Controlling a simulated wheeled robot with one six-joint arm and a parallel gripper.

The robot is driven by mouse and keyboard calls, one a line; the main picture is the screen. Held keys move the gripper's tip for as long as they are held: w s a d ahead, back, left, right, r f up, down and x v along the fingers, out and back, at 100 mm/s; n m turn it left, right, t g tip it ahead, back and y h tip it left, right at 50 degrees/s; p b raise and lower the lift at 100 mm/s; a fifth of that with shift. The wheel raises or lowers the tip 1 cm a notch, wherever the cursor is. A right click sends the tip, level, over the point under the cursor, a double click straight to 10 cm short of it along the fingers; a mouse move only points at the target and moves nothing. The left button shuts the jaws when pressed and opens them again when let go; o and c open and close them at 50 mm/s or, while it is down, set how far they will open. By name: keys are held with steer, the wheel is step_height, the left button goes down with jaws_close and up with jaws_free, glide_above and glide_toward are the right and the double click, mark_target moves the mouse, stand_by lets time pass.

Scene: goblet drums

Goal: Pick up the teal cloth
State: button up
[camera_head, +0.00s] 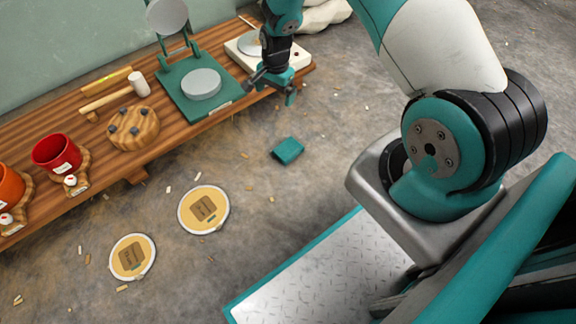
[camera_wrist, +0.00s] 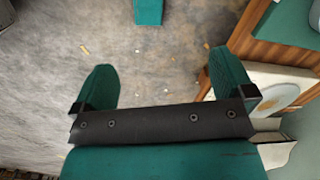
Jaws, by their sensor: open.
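The teal cloth (camera_head: 288,150) is a small folded block lying on the concrete floor, in front of the bench in the head view. In the wrist view the teal cloth (camera_wrist: 148,12) shows at the top edge, partly cut off by the frame, between and beyond the fingertips. My gripper (camera_head: 272,88) is open and empty, held by the bench's right end, above and slightly left of the cloth in the head view. Its two teal fingers also show in the wrist view (camera_wrist: 160,75), well apart. It does not touch the cloth.
The wooden bench (camera_head: 160,130) holds a green press-like stand (camera_head: 220,110), a white plate device (camera_head: 298,58), a mallet (camera_head: 138,84), a red pot (camera_head: 57,153) and an orange pot (camera_head: 8,186). Two round discs (camera_head: 203,210) (camera_head: 133,257) lie on the floor. Floor around the cloth is mostly clear, with scattered chips.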

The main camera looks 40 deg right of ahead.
steer(key=s+d+f+m+b, duration=0.1)
steer(key=d+f+b, duration=0.1)
steer(key=f, duration=0.5)
steer(key=s+d+f+m+b, duration=0.1)
steer(key=d+f+b, duration=0.1)
steer(key=f, duration=0.5)
steer(key=b, duration=0.7)
glide_above(288, 148)
steer(key=shift+h, duration=0.3)
step_height(288, 148, down, 11)
steer(key=shift+s+f, duration=0.15)
steer(key=shift+f, duration=0.05)
step_height(288, 148, down, 6)
steer(key=b, duration=0.4)
steer(key=shift+r+b, duration=0.15)
steer(key=shift+b, duration=0.15)
steer(key=shift+r, duration=0.1)
steer(key=c, duration=0.7)
steer(key=shift+r, duration=0.1)
steer(key=shift+c, duration=0.2)
step_height(288, 148, up, 20)
steer(key=p, duration=1.1)
steer(key=shift+p, duration=0.3)
